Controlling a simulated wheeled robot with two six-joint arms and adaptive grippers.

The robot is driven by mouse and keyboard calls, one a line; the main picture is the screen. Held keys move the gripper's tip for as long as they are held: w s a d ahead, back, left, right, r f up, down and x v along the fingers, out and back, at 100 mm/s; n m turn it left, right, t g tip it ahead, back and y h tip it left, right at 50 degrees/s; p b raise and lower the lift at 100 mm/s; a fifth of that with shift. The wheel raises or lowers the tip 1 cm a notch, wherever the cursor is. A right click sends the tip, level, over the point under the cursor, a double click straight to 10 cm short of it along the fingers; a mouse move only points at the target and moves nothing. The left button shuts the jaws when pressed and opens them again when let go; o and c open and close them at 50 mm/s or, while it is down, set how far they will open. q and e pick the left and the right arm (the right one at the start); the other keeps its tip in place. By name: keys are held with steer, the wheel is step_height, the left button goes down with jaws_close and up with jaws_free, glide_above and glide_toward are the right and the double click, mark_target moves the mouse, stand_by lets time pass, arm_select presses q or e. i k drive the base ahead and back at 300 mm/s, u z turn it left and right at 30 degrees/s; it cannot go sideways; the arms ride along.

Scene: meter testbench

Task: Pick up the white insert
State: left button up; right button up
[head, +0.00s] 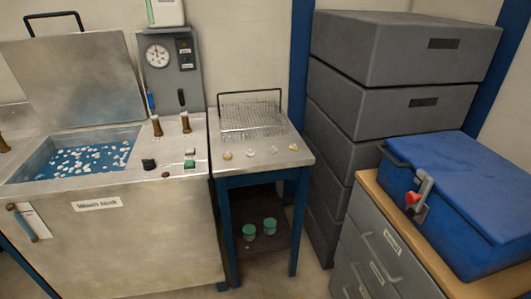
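Several small round pieces lie in a row on the front part of the small metal-topped table (220,166). The left one (227,155) looks yellowish-tan. The others, at centre-left (250,153), centre-right (272,150) and right (293,147), look pale or whitish. They are too small to tell which one is the white insert. A wire basket (250,118) with a tall dark handle stands just behind them. Neither of my grippers is in view.
Left is a wash tank (130,245) with its lid (75,80) raised, foamy blue water and upright handles. A gauge panel (172,65) stands behind. Two green-lidded jars (269,226) sit on the table's lower shelf. Right are stacked grey cases (400,50) and a blue box (465,190).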

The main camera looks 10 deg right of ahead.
mark_target(227, 156)
steer(key=u, duration=1.15)
steer(key=i, duration=1)
steer(key=z, duration=3)
